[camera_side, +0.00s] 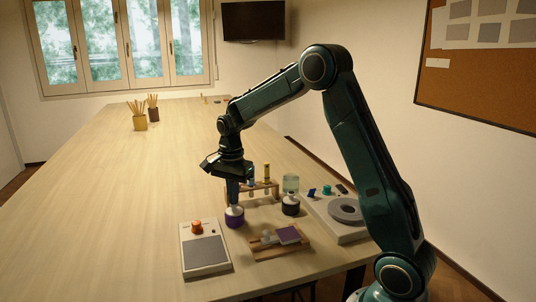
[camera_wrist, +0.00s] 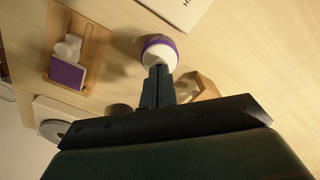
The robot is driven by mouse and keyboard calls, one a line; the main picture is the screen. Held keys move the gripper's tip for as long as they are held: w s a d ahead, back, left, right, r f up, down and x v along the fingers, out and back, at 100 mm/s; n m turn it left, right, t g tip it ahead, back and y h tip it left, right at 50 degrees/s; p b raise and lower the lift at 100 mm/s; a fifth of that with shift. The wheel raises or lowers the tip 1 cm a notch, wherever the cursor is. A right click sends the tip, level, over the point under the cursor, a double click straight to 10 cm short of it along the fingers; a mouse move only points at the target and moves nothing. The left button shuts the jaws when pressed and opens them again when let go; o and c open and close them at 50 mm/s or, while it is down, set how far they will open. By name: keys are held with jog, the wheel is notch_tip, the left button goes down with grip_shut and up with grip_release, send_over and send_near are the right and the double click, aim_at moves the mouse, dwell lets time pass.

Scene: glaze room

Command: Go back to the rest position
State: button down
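My gripper (camera_side: 233,201) points straight down over a jar with a purple body and a white top (camera_side: 235,218). The jar stands upright on the table. In the wrist view, the two dark fingers (camera_wrist: 158,72) lie close together, with their tips overlapping the white top of the purple-banded jar (camera_wrist: 160,45). The fingers look shut. I cannot tell whether the tips touch the white top or stop just above it.
A scale with an orange knob (camera_side: 207,252) lies front left. A wooden tray (camera_side: 268,254) with a purple tile, a tube rack (camera_side: 262,188), a dark jar (camera_side: 290,206) and a turntable device (camera_side: 338,222) stand close on the right. The table (camera_side: 130,185) is clear at left.

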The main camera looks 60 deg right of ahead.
jog(key=shift+r, duration=3.45)
jog(key=s+a+r+n+t, duration=0.2)
jog(key=s+a+r+n, duration=0.25)
jog(key=s, duration=0.25)
jog(key=s+a+r+n+t, duration=0.1)
jog(key=s+a+r+n, duration=0.3)
jog(key=s+a+n, duration=0.15)
jog(key=s+a+f+n+t, duration=0.1)
jog(key=s+a+n, duration=0.1)
jog(key=s+n, duration=0.2)
jog(key=s+a+f+n+t, duration=0.1)
jog(key=s+n, duration=0.3)
jog(key=s, duration=0.6)
jog(key=shift+a+f+t, duration=0.3)
jog(key=shift+a+f, duration=0.05)
jog(key=shift+a, duration=0.4)
